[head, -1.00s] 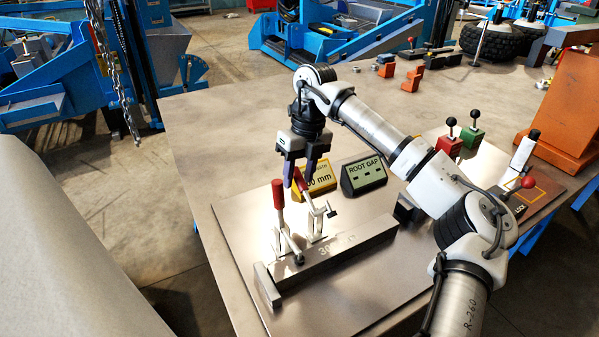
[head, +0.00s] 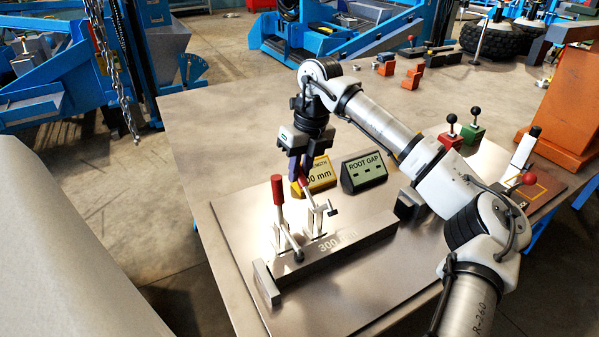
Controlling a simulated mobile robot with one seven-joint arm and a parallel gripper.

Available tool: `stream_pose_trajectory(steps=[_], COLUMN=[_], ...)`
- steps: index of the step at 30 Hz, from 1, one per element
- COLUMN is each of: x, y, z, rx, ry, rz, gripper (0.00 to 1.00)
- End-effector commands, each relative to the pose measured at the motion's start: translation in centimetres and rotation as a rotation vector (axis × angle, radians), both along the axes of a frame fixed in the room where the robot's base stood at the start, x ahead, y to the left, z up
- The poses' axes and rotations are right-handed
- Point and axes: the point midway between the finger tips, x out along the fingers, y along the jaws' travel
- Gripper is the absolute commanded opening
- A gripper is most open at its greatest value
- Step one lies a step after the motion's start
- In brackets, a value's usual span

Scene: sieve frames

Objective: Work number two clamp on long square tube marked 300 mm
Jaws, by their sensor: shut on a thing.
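The long square tube (head: 350,244) marked 300 mm lies on a steel plate, its marking now readable. Two toggle clamps stand along it. The left clamp has an upright red handle (head: 278,190). The right, second clamp (head: 318,212) has a red handle (head: 304,184) leaning up and left, partly covered by my gripper. My gripper (head: 299,178) points down from above, its bluish fingers shut on this handle. The contact between fingers and handle is partly hidden.
A yellow length display (head: 320,180) and a dark ROOT GAP display (head: 364,174) stand close behind the clamps. Green (head: 474,134) and red (head: 447,140) lever blocks and an orange stand (head: 565,115) are at right. The plate in front of the tube is clear.

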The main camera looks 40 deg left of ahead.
Motion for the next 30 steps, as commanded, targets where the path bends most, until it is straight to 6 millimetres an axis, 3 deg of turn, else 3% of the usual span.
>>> stream_pose_trajectory(steps=[30], x=[-2.5], y=[-6.1], z=[2.8], rx=[0.745], ry=[-0.309], rz=[-0.002], gripper=[0.00])
